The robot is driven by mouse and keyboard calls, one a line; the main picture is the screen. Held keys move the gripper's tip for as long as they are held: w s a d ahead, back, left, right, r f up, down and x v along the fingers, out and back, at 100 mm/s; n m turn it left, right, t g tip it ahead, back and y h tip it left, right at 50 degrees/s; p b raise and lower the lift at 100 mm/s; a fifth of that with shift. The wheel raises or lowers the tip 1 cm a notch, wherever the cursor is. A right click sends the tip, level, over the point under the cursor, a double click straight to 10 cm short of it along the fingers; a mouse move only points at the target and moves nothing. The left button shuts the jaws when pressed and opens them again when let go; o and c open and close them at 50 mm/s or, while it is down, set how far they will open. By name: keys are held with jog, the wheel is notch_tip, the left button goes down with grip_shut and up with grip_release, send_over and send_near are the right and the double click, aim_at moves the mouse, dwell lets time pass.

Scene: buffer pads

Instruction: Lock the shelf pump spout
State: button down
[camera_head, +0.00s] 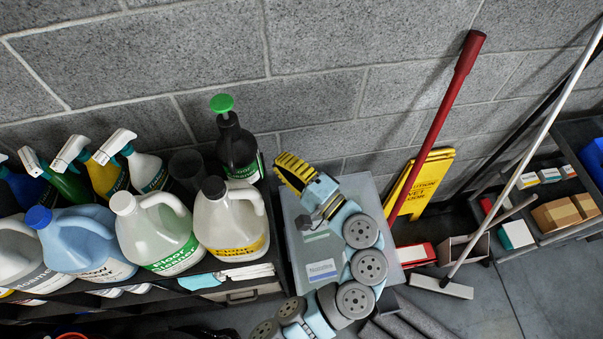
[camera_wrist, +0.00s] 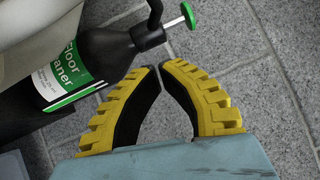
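The black pump bottle (camera_head: 238,150) stands at the back right end of the shelf, with a green disc on top (camera_head: 221,103). In the wrist view the bottle (camera_wrist: 100,52) lies across the upper left with a green Floor Cleaner label. Its green pump disc (camera_wrist: 187,15) sits on a white stem, and a curved black spout (camera_wrist: 155,18) runs up beside it. My gripper (camera_head: 283,160) is right of the bottle, apart from it. In the wrist view my gripper (camera_wrist: 160,67) has its yellow fingertips together, with nothing held between them. The tips are just below the pump head in the picture.
A brick wall (camera_head: 330,60) is close behind. A red-handled pole (camera_head: 437,120) and a yellow wet-floor sign (camera_head: 425,180) stand to the right of my arm.

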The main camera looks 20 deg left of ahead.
jog(key=shift+w+b+v, duration=0.2)
jog(key=shift+v, duration=1)
jog(key=shift+w+b+v, duration=0.15)
jog(key=shift+w+v, duration=0.05)
jog(key=shift+v, duration=1)
jog(key=shift+s+d, duration=0.1)
